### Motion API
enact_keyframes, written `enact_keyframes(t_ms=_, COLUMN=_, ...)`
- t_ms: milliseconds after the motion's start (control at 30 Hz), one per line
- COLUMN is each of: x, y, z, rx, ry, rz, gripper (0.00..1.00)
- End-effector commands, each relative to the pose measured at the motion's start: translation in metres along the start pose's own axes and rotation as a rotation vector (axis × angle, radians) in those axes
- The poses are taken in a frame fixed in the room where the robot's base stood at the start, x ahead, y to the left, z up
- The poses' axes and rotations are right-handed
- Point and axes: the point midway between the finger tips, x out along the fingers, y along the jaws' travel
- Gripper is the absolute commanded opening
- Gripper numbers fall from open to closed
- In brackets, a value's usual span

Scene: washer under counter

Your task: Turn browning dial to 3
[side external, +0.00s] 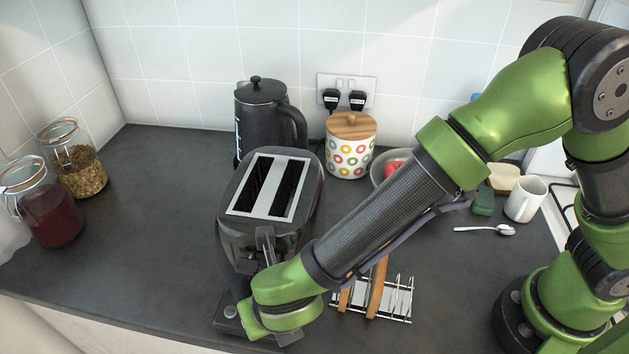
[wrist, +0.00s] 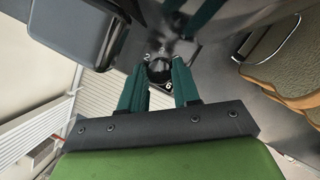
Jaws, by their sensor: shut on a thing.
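The black toaster (side external: 268,205) with a silver slotted top stands on the dark counter. In the side view the fingers and the dial are hidden behind my wrist, which is low at the toaster's front end. I cannot tell which number the dial points to.
A wire toast rack (side external: 398,300) with bread stands right of my wrist. A dark kettle (side external: 262,120) and a spotted jar (side external: 350,155) are behind the toaster. A mug (side external: 525,199) and spoon (side external: 485,230) lie right. The counter left of the toaster is clear up to two glass jars.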

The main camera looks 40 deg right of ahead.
Motion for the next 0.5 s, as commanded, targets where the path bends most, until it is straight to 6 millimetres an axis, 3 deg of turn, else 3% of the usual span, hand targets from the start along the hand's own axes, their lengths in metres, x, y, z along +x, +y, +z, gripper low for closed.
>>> enact_keyframes(t_ms=333, x=-0.0009, y=0.0018, z=0.0001, rx=0.045, ry=-0.001, rz=-0.015, gripper=0.01)
enact_keyframes(t_ms=367, x=-0.0009, y=0.0018, z=0.0001, rx=0.045, ry=-0.001, rz=-0.014, gripper=0.33)
enact_keyframes(t_ms=500, x=-0.0007, y=0.0016, z=0.0001, rx=0.044, ry=-0.001, rz=-0.015, gripper=0.54)
